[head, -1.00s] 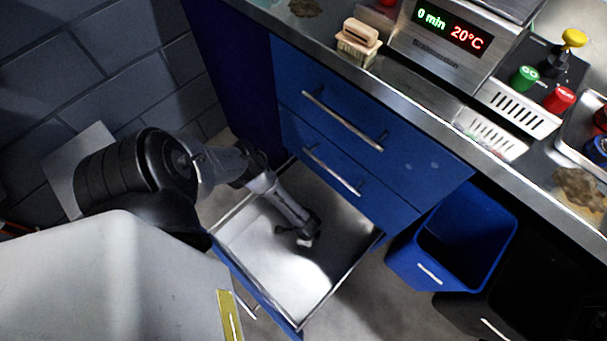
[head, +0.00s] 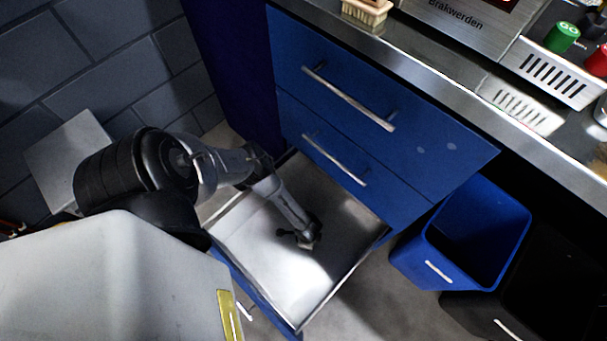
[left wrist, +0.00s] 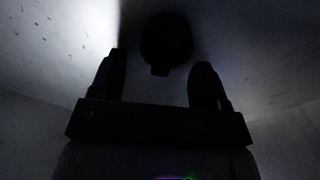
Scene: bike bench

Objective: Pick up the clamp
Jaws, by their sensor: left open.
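My left gripper (head: 303,240) reaches down into the open bottom drawer (head: 250,264), close to its bare metal floor. In the left wrist view its two dark fingers (left wrist: 158,62) stand apart. A dark rounded thing with a short stub, probably the clamp (left wrist: 167,38), lies ahead of the fingertips, roughly centred between them. It is a near-black silhouette, so its details and whether a finger touches it cannot be told. My right gripper is not in view.
The drawer's metal walls surround my left gripper. Closed blue drawers (head: 350,130) with bar handles stand behind it. A blue bin (head: 475,240) and a black bin (head: 540,290) stand to the right. The steel worktop (head: 440,65) is above, with a wooden brush (head: 367,12) on it.

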